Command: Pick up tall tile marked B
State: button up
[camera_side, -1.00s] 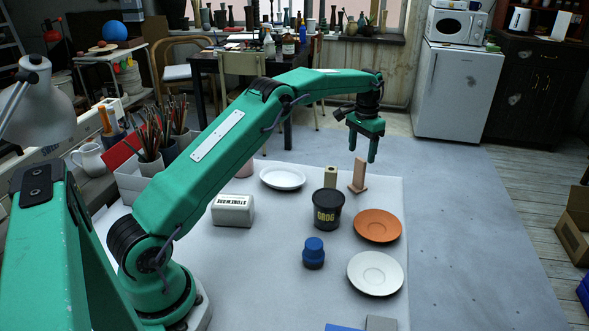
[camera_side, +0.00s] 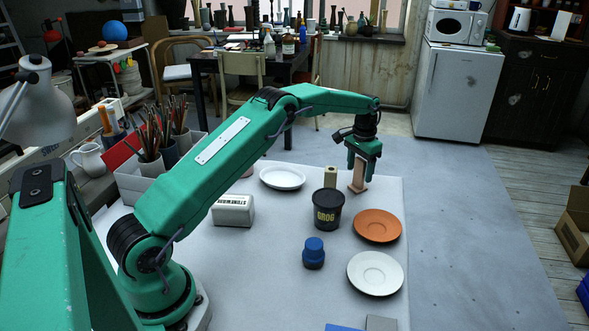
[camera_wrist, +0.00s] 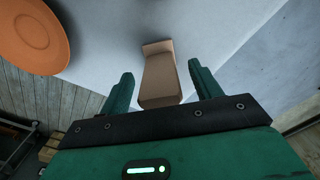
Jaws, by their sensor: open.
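A tall tan tile (camera_side: 358,186) stands upright on a low foot at the back right of the white table in the side view. Its upper part is hidden behind my gripper there. No letter on it can be read. My gripper (camera_side: 360,172) is open, pointing down at the tile's upper part. In the wrist view the tile (camera_wrist: 159,78) shows between the two fingers of my gripper (camera_wrist: 158,86), with gaps on both sides. The fingers do not appear to touch it.
A small tan block (camera_side: 331,175) stands left of the tile. A black GROG tub (camera_side: 327,213), an orange saucer (camera_side: 377,226) and a white saucer (camera_side: 375,273) are nearer. A white plate (camera_side: 282,178) lies left. The table (camera_side: 265,280) is bare at front left.

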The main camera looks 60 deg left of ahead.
aim_at(362, 160)
jog(key=shift+f, duration=0.15)
dwell(0.3)
jog(key=c, duration=1.1)
jog(key=shift+r, duration=0.95)
jog(key=shift+d+r, duration=0.2)
jog(key=shift+r, duration=1.05)
jog(key=s+d+r, duration=0.3)
jog(key=d+r, duration=0.3)
jog(key=d, duration=0.4)
jog(key=shift+s+d+r, duration=0.25)
jog(key=shift+d+r, duration=0.05)
jog(key=shift+d, duration=0.1)
